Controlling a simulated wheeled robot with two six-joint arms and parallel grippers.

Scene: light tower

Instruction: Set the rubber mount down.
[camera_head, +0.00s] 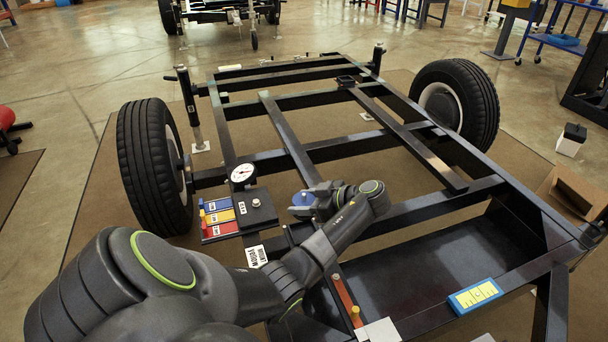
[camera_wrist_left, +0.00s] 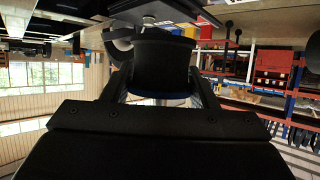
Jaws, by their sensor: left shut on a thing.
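The rubber mount, a dark round block with a blue top (camera_head: 303,198), is between the fingers of my left gripper (camera_head: 309,201) near the middle of the black trailer frame (camera_head: 285,135). In the left wrist view the black mount (camera_wrist_left: 160,65) fills the space between the two fingers, with a thin blue edge showing. My left gripper is shut on it. The underside of the mount is hidden, so I cannot tell whether it touches the frame. My right gripper is not in view.
A blue-and-yellow piece (camera_head: 475,296) lies at front right. Wheels (camera_head: 150,165) flank the frame.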

